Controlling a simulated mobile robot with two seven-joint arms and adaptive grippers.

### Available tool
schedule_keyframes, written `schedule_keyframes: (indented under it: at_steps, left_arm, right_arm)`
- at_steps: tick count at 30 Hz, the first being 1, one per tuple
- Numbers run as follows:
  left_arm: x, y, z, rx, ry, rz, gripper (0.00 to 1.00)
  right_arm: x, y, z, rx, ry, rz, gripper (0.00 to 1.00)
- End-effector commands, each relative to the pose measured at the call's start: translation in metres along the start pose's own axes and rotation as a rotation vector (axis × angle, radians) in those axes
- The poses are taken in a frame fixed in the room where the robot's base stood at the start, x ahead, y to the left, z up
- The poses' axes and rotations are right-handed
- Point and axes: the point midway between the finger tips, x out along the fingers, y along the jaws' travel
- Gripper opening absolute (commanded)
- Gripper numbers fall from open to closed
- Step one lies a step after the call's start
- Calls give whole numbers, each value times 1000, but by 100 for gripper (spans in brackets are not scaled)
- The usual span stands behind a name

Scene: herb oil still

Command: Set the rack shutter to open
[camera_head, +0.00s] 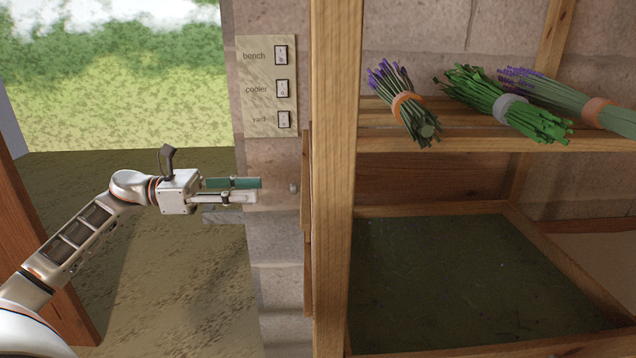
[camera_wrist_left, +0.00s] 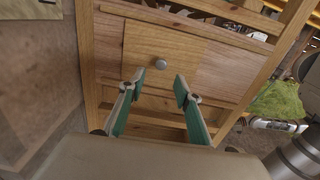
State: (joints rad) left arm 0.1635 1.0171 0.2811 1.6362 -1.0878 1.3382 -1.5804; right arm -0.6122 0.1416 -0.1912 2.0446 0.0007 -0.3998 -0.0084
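The rack shutter (camera_wrist_left: 187,48) is a light wooden panel on the side of the wooden rack, with a round grey knob (camera_wrist_left: 161,64). In the head view the shutter (camera_head: 305,185) shows almost edge-on left of the front post, and its knob (camera_head: 293,187) points left. My left gripper (camera_head: 259,190) is level with the knob and a little left of it, apart from it. In the left wrist view its two green-backed fingers (camera_wrist_left: 157,84) are spread and empty, with the knob beyond the gap between their tips. My right gripper is in neither view.
The rack post (camera_head: 333,180) stands just right of the shutter. Lavender bundles (camera_head: 405,103) lie on the rack shelf (camera_head: 470,137), above a dark framed tray (camera_head: 470,280). A switch panel (camera_head: 267,85) is on the stone wall above my left gripper.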

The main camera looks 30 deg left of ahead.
Motion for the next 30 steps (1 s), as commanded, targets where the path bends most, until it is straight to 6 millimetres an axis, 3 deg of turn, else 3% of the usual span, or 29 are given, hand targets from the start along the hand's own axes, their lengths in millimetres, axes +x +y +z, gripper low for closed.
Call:
schedule_keyframes:
  at_steps: [5, 18, 29, 30]
  left_arm:
    - [11, -1, 4, 21, 6, -7, 33]
    - [71, -1, 4, 18, 4, -5, 33]
    - [77, -1, 1, 14, 6, -5, 33]
    - [77, -1, 1, 14, 6, -5, 26]
  right_arm:
    - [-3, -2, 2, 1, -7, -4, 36]
    - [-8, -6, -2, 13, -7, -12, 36]
    - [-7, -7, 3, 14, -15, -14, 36]
    - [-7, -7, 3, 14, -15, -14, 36]
